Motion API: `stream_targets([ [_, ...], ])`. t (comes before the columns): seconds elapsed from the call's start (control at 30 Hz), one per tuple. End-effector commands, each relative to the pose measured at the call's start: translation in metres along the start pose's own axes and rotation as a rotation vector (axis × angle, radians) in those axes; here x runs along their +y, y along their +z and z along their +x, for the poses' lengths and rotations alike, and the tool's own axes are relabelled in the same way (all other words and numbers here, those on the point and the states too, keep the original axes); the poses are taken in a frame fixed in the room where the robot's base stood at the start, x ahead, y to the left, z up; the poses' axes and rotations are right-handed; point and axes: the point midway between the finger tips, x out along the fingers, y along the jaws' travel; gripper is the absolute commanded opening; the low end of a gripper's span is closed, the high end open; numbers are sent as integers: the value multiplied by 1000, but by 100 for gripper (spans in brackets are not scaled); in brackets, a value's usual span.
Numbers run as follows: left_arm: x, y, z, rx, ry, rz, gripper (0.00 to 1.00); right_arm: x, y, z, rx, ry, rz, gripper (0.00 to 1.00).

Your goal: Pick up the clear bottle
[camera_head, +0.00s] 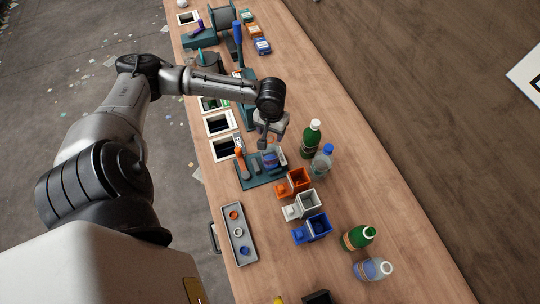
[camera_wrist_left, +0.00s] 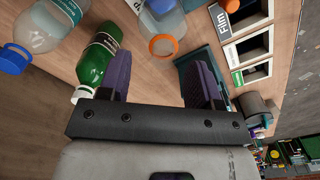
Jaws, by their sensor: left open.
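Several clear bottles are in view. One with a blue cap (camera_head: 322,162) stands beside a green bottle in the head view; it also shows at the upper left of the left wrist view (camera_wrist_left: 38,32). Another clear bottle with a pale cap (camera_head: 373,269) is near the front of the table. A third, with an orange ring at its mouth (camera_wrist_left: 163,44), lies ahead of my left gripper in the left wrist view. My left gripper (camera_head: 266,141) is open over the teal fixture; its purple fingers (camera_wrist_left: 160,82) have nothing between them. My right gripper is not seen.
A green bottle (camera_head: 311,139) stands close to the left gripper. Another green bottle (camera_head: 358,237) is further forward. Orange (camera_head: 293,183), white (camera_head: 301,205) and blue (camera_head: 312,229) bins and a grey tray (camera_head: 230,249) are on the table.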

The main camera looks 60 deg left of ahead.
Motion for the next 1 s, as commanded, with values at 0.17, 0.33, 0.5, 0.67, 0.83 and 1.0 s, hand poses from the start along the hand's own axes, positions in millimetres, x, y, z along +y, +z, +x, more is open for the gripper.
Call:
stream_targets([
  [0.17,-4,2,24,-2,0,0,58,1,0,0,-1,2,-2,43],
  [0.33,-4,2,39,0,0,0,58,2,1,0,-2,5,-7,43],
  [0.5,-4,1,40,1,0,1,58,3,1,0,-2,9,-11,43],
  [0.67,-4,1,40,1,0,1,46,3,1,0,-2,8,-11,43],
  [0.83,-4,1,40,2,0,1,30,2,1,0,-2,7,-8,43],
  [1.0,-4,1,40,2,-1,1,13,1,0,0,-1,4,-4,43],
])
